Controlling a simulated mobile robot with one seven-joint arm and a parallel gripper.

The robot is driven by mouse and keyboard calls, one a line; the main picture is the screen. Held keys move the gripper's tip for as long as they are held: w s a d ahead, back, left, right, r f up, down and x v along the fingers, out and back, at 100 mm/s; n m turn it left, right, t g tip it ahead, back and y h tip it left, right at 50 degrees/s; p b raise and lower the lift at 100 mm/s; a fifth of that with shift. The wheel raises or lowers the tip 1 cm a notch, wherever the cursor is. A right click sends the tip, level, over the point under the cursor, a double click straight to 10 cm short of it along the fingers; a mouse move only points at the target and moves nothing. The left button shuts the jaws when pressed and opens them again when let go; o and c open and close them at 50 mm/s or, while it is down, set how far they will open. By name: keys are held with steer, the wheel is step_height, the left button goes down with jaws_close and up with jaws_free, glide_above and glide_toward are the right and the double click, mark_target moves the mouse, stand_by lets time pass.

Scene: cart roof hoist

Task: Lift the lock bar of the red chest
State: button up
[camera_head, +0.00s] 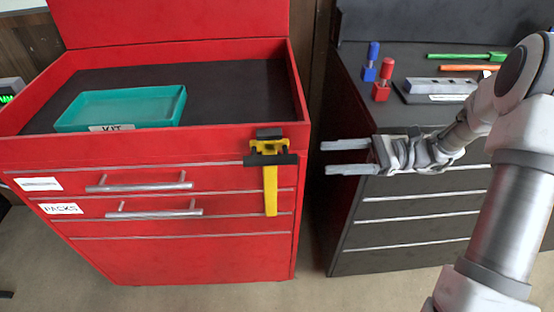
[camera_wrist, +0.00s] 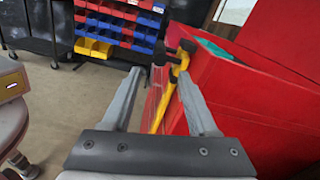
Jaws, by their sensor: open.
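The red chest (camera_head: 160,257) stands at the left in the head view, with its lid up and two handled drawers in front. Its lock bar (camera_head: 270,190) is yellow and hangs down over the drawer fronts at the right end, below a dark bracket (camera_head: 270,158). My gripper (camera_head: 323,158) is open and empty, to the right of the bar and apart from it, with its fingers pointing left. In the wrist view the lock bar (camera_wrist: 165,103) shows beyond and between the open fingers, and the red chest (camera_wrist: 240,85) fills the right side.
A teal tray (camera_head: 165,105) marked KIT lies in the chest's top. A dark cabinet (camera_head: 345,235) stands at the right, with blue (camera_head: 371,60) and red (camera_head: 384,78) pieces and tools on top. A rack of coloured bins (camera_wrist: 110,25) stands beyond. A gap separates chest and cabinet.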

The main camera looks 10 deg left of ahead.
mark_target(276, 160)
steer(key=b+x, duration=0.1)
steer(key=x, duration=1.1)
steer(key=shift+a+b, duration=0.35)
jaws_close()
stand_by(0.7)
